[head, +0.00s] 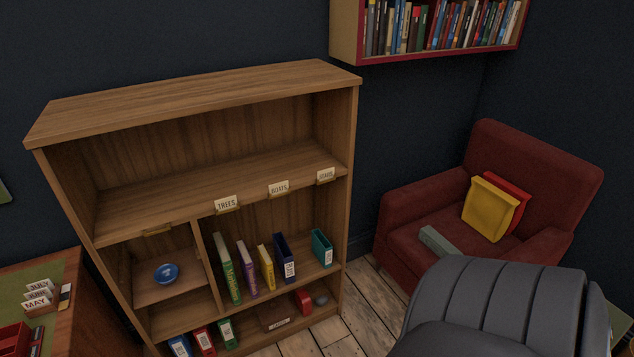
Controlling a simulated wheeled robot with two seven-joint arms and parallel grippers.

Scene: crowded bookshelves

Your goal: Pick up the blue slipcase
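A dark blue slipcase (285,258) with a white label stands upright in the bookshelf's right middle compartment. It is between a thin yellow book (266,267) and a teal case (321,248), with a gap before the teal one. Another blue case (180,347) with a white label shows partly at the bottom left of the shelf, cut by the picture's edge. Neither of my grippers is in view.
The wooden bookshelf (200,94) has an empty upper bay. Green (228,270) and purple (246,268) books stand left of the yellow one. A blue bowl (166,273) sits in the left compartment. A red armchair (540,175) and large grey ribbed shape (500,305) occupy the right.

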